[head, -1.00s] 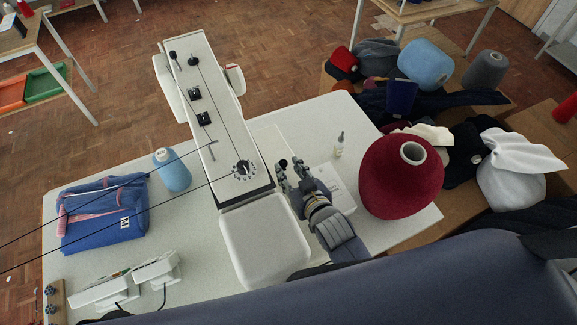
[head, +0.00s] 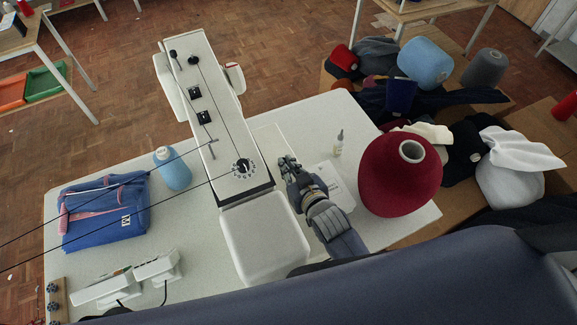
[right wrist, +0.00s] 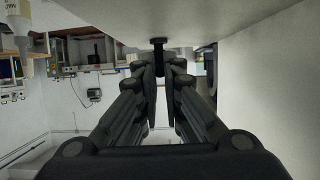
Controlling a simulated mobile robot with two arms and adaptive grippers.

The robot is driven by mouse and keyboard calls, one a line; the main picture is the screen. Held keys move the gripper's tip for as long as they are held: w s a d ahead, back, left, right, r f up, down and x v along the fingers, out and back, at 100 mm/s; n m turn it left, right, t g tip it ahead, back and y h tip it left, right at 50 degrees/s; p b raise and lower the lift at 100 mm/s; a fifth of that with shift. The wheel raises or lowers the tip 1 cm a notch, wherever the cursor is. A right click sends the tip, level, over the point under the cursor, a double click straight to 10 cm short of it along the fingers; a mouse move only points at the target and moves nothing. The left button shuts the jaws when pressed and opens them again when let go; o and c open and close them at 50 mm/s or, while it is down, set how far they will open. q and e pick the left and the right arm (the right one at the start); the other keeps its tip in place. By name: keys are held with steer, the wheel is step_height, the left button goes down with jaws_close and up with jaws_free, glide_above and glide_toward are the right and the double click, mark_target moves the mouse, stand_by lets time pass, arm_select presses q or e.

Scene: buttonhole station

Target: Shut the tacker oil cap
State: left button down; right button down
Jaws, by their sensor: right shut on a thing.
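The white tacker (head: 228,132) stands in the middle of the table in the head view, with black fittings and a numbered dial on top. My right gripper (head: 286,160) is just right of its near end. In the right wrist view a small black cap (right wrist: 159,43) with a flat head and a short stem shows at the fingertips. It looks like the oil cap; my right gripper (right wrist: 160,68) is shut on it. In the head view the fingers hide it. I cannot tell whether it is fully seated. My left gripper is not in view.
A red thread cone (head: 400,182) and a small bottle (head: 339,143) stand right of my right gripper. Dark threads cross on the left.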

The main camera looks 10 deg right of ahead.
steer(key=shift+w+a+r+g+p, duration=0.1)
steer(key=shift+w+r+g+p, duration=0.35)
steer(key=shift+p, duration=0.75)
steer(key=shift+w+g+h+p, duration=0.25)
steer(key=shift+g+p, duration=0.3)
steer(key=shift+g, duration=0.3)
steer(key=g, duration=0.1)
steer(key=w+g, duration=0.1)
steer(key=g, duration=0.1)
steer(key=g+h, duration=0.1)
steer(key=shift+w+a, duration=0.25)
steer(key=shift+w, duration=0.15)
steer(key=shift+w+a+f+g, duration=0.1)
steer(key=shift+w+g, duration=0.3)
steer(key=shift+g, duration=0.8)
steer(key=shift+w+f+g+h, duration=0.25)
steer(key=shift+g+h, duration=0.1)
steer(key=shift+g, duration=0.65)
steer(key=c, duration=1.6)
jaws_free()
steer(key=shift+c, duration=0.2)
steer(key=shift+w+f, duration=0.1)
